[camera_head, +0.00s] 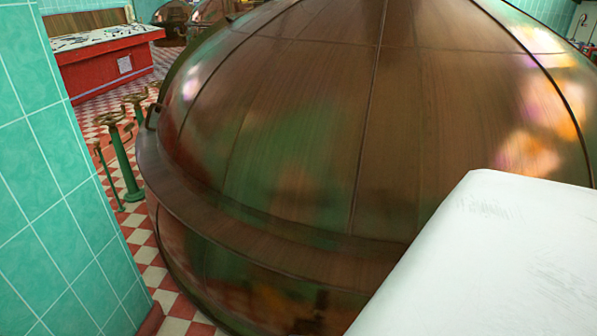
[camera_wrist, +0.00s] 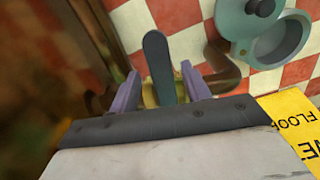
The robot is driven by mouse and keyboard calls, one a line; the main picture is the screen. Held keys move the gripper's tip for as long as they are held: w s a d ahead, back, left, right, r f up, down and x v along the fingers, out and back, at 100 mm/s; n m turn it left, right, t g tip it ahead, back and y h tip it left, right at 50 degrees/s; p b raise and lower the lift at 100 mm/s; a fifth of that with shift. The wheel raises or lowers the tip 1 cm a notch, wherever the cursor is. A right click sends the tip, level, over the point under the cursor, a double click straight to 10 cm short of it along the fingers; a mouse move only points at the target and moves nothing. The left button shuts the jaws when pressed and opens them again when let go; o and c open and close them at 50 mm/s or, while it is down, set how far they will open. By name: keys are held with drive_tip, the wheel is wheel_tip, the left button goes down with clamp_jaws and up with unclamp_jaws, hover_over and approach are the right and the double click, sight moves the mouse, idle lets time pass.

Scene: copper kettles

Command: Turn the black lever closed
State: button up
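The lever (camera_wrist: 157,62), a long dark grey-green bar with a rounded end, stands up in the middle of the wrist view. My gripper (camera_wrist: 160,84) has two purple fingers spread apart, one on each side of the lever's lower part. A gap shows between the lever and each finger, so the gripper is open and not holding it. The lever's base is partly hidden behind the gripper's dark front edge, where a bit of yellow-green shows. In the head view I cannot make out the lever or the gripper.
The big copper kettle (camera_head: 300,130) fills the head view. A green tiled wall (camera_head: 50,190) stands at left, with green valve posts (camera_head: 125,165) beyond. In the wrist view, a brown pipe (camera_wrist: 224,70), a grey-green round fitting (camera_wrist: 280,40) and a yellow floor sign (camera_wrist: 296,125) are at right.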

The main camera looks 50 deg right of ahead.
wheel_tip(320, 180, up, 14)
drive_tip(key=p, duration=0.2)
idle(0.4)
drive_tip(key=shift+f, duration=0.1)
idle(0.4)
